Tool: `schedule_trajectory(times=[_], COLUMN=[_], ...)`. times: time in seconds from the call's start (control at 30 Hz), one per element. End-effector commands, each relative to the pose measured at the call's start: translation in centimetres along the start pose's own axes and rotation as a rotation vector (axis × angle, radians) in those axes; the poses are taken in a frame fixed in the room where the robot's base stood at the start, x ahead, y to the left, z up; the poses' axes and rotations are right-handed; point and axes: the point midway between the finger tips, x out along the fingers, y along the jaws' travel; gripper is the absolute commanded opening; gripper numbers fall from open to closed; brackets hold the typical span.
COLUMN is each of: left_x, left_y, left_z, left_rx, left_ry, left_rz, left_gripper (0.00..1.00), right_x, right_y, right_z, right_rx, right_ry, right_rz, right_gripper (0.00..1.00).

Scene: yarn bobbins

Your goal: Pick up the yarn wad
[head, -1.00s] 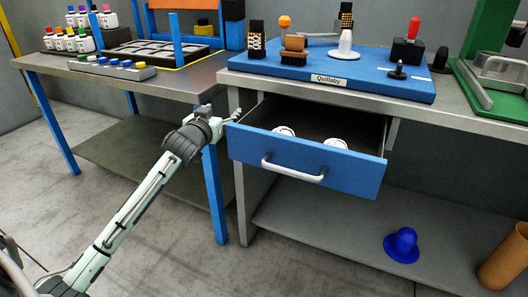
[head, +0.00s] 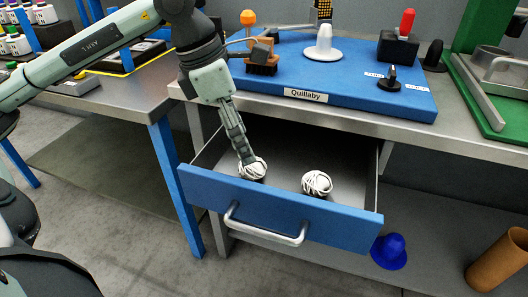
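Two white, stringy yarn wads lie in the open blue-fronted drawer (head: 280,222). The left yarn wad (head: 256,172) is partly hidden by my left gripper and the drawer front. The right yarn wad (head: 317,183) lies apart from it, with nothing over it. My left gripper (head: 247,160) points down into the drawer, its fingertips at the top of the left wad. The fingers overlap in this view, so I cannot tell whether they are open or shut on it. My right gripper is not in view.
A blue board (head: 330,75) labelled Quillaby holds several tools on the bench above the drawer. A blue hat-shaped thing (head: 389,252) and a brown cylinder (head: 500,262) are on the lower shelf. The drawer's back and right interior are clear.

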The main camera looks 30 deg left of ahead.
Motion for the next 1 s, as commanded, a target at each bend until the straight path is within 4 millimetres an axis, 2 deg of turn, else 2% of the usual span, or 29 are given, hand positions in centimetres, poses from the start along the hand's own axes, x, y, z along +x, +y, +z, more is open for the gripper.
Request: schedule_trajectory(times=[0.1, 0.6, 0.87, 0.9, 1.0], left_x=[0.9, 7.2, 7.6, 7.6, 7.6], left_y=[0.4, 0.8, 0.9, 0.9, 0.9], left_z=[-0.8, -0.2, -0.2, -0.2, -0.2], left_rx=[0.005, 0.003, 0.003, 0.003, 0.003], left_ry=[0.031, 0.026, 0.024, 0.024, 0.024], left_rz=[0.021, 0.017, 0.019, 0.019, 0.019], left_gripper=[0.67, 0.67, 0.67, 0.66, 0.54], right_x=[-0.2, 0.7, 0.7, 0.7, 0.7], right_y=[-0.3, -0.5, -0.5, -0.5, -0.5], right_z=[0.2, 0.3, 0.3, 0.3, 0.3], right_rx=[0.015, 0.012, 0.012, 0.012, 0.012], right_ry=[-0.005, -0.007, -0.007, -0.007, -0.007], right_rz=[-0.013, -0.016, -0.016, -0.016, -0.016], right_gripper=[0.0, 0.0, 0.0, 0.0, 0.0])
